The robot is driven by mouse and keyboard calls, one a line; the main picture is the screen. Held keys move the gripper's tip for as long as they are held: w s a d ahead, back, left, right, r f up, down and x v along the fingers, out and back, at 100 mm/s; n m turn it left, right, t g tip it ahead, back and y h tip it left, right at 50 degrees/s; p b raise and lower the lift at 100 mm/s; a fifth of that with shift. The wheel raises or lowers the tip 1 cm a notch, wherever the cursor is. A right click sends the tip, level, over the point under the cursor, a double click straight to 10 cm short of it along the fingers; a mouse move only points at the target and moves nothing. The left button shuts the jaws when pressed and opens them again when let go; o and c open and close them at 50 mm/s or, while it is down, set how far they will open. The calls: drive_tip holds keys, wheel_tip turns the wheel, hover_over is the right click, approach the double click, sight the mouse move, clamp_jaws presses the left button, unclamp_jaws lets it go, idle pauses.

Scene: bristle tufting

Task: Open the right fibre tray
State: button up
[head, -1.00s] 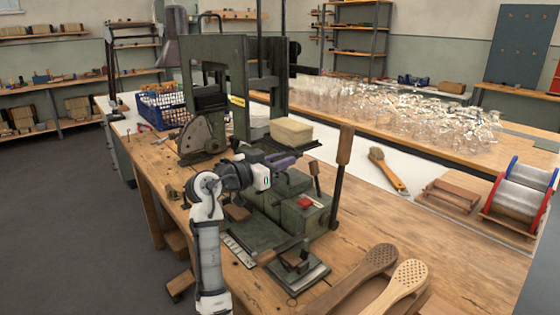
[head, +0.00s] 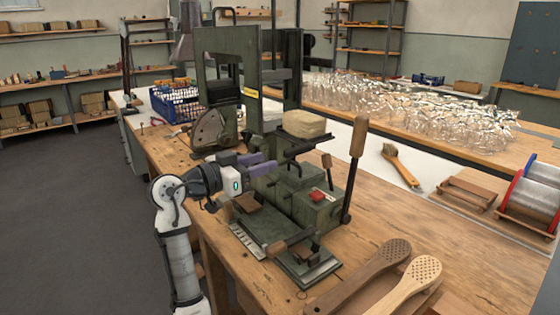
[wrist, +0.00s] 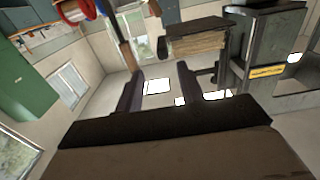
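The green tufting machine (head: 228,62) stands on the wooden workbench. On its right side a dark tray (head: 304,137) holds a block of tan fibre (head: 304,123). I see no second tray clearly, and cannot tell how far this one is open. The tray's dark edge (wrist: 196,28) and the fibre (wrist: 197,43) also show in the wrist view, beyond the fingers. My gripper (head: 262,164) is left of and below the tray, apart from it. In the wrist view my gripper (wrist: 160,85) has its two fingers spread, with nothing between them.
A lever with a wooden handle (head: 358,138) stands upright right of the tray. A green block with a red button (head: 318,196) sits below. Wooden brush backs (head: 375,275) lie at the front right. A brush (head: 400,165) lies on the white strip behind.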

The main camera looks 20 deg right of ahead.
drive_tip(key=v, duration=0.3)
drive_tip(key=shift+s+a, duration=0.15)
drive_tip(key=shift+a, duration=0.1)
